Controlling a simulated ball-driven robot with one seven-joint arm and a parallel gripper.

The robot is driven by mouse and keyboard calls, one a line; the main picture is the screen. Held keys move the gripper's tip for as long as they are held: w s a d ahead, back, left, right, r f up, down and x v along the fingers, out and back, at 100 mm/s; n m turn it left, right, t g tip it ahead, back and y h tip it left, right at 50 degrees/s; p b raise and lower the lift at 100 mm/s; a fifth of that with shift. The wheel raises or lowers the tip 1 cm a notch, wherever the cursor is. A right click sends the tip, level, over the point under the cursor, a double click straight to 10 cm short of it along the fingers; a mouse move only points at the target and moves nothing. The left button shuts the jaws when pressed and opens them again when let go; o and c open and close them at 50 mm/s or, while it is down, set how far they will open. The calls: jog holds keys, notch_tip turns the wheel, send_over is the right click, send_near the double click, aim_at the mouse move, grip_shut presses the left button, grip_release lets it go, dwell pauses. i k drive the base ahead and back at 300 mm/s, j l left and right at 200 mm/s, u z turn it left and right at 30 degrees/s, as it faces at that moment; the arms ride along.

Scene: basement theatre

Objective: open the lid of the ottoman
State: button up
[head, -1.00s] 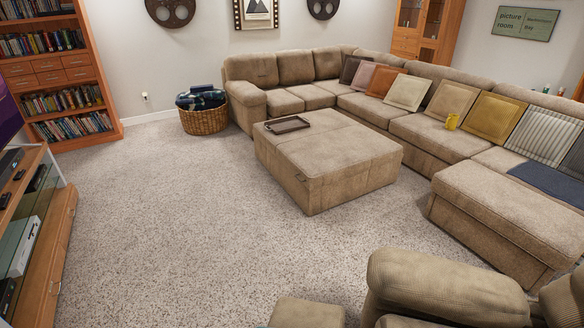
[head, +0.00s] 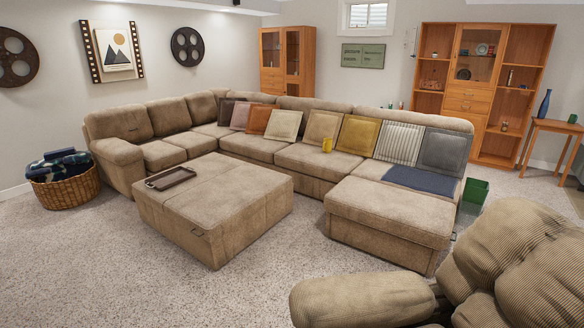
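The ottoman (head: 235,200) is a large, low, square tan upholstered block in the middle of the room, in front of the sectional sofa. Its lid (head: 225,178) lies flat and closed. My gripper is not in view.
The sectional sofa (head: 270,148) wraps behind the ottoman, and its chaise (head: 390,213) stands to the right. A tan armchair (head: 520,270) fills the lower right. A wicker basket (head: 66,190) stands at the left. Carpet (head: 110,280) in front is clear.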

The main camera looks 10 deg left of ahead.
aim_at(210, 209)
jog(key=i+j, duration=0.1)
jog(key=j, duration=0.3)
jog(key=i+j, duration=0.15)
jog(key=j, duration=0.25)
jog(key=i+j, duration=0.1)
jog(key=j, duration=0.3)
jog(key=i+j, duration=0.1)
jog(key=j, duration=0.3)
jog(key=i+j+u, duration=0.1)
jog(key=j, duration=0.3)
jog(key=i+j, duration=0.15)
jog(key=j, duration=0.25)
jog(key=i+j, duration=0.25)
jog(key=j, duration=0.2)
jog(key=i+j, duration=0.25)
jog(key=j, duration=0.2)
jog(key=i+j+u, duration=0.1)
jog(key=i+j, duration=0.15)
jog(key=j, duration=0.2)
jog(key=i+j, duration=0.3)
jog(key=i+j+u, duration=0.1)
jog(key=i+j, duration=0.15)
jog(key=j, duration=0.3)
jog(key=i+j, duration=0.25)
jog(key=i, duration=0.2)
jog(key=i+j, duration=0.3)
jog(key=i, duration=0.15)
jog(key=i+j, duration=0.25)
jog(key=i, duration=0.2)
jog(key=k+j+u, duration=0.05)
